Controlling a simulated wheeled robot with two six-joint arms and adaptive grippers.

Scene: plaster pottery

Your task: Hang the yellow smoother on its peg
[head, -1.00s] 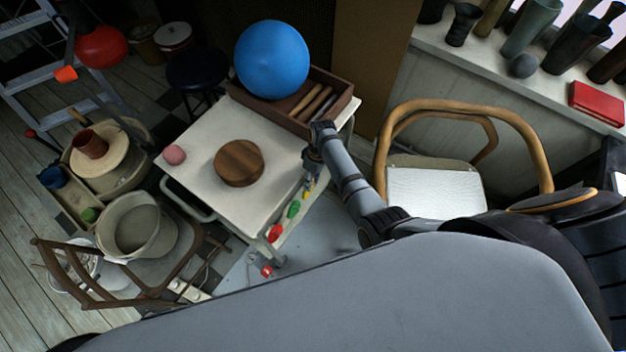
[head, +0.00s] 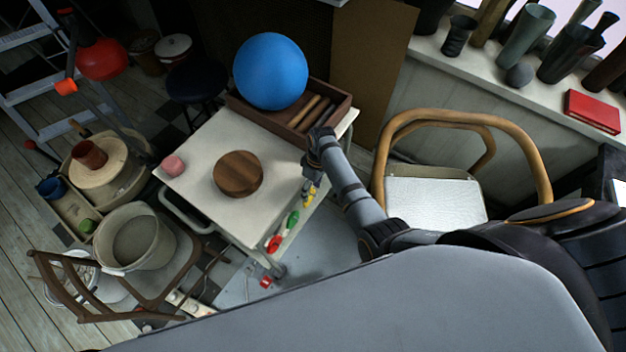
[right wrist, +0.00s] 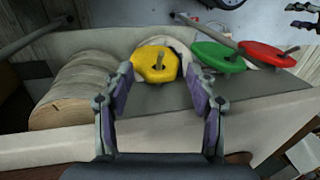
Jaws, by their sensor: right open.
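The yellow smoother (right wrist: 155,64) is a rounded disc at the side of the white cart, left of the green smoother (right wrist: 216,56) and red smoother (right wrist: 267,53). A dark peg shows at its central hole, and it appears to hang there. In the head view the yellow smoother (head: 308,194) is partly hidden by my right gripper (head: 311,178). In the right wrist view my right gripper (right wrist: 160,78) is open, its fingertips apart on either side of the yellow smoother's lower part. What seems to be my left gripper (right wrist: 304,15) shows at the top right corner, cut off.
The cart top (head: 205,150) carries a round wooden board (head: 238,174), a pink ball (head: 173,165), a blue ball (head: 270,71) and a wooden tray (head: 343,112). A wooden-armed chair (head: 435,200) stands right of the cart.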

